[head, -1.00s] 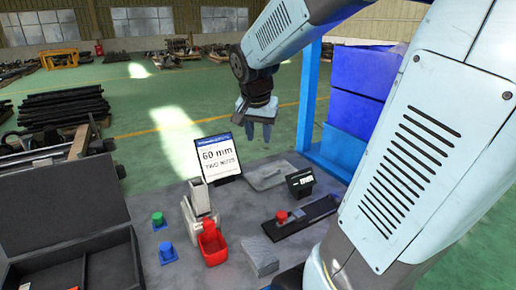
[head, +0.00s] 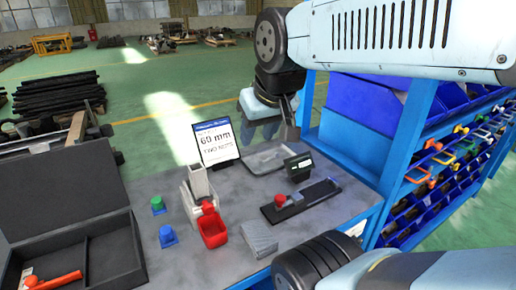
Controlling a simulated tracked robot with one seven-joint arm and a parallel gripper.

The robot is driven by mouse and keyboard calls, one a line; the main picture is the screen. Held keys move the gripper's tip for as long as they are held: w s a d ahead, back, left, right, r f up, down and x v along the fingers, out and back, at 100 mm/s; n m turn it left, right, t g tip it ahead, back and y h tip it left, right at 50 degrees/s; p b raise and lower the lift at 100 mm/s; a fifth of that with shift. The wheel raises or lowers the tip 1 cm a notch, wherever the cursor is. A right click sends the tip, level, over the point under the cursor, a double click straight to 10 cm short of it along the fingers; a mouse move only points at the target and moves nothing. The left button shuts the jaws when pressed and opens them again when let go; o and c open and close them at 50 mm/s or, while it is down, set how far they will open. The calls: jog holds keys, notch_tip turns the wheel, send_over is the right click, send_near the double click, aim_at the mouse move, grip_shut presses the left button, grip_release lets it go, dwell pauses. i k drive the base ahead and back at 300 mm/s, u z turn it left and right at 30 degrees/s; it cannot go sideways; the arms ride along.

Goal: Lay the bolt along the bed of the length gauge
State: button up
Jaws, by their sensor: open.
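The length gauge (head: 315,202) lies on the grey bench. It is a dark flat bed with a red knob at its left end and a small black display box (head: 299,168) behind it. I see no bolt on its bed. An orange, bolt-like piece (head: 55,281) lies in the black case at the lower left; I cannot tell if it is the task's bolt. My gripper (head: 270,128) hangs in the air beyond the back of the bench, above and behind the gauge, open, with nothing seen between its fingers.
A sign (head: 216,143) reads 60 mm, two nuts. A blue rack (head: 404,125) with bins and several coloured pieces stands right.

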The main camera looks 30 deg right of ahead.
aim_at(317, 191)
jog(key=u, duration=0.8)
jog(key=i, duration=0.1)
jog(key=z, duration=2.6)
jog(key=k, duration=1.35)
jog(key=u, duration=0.7)
jog(key=i, duration=1)
jog(key=u, duration=0.1)
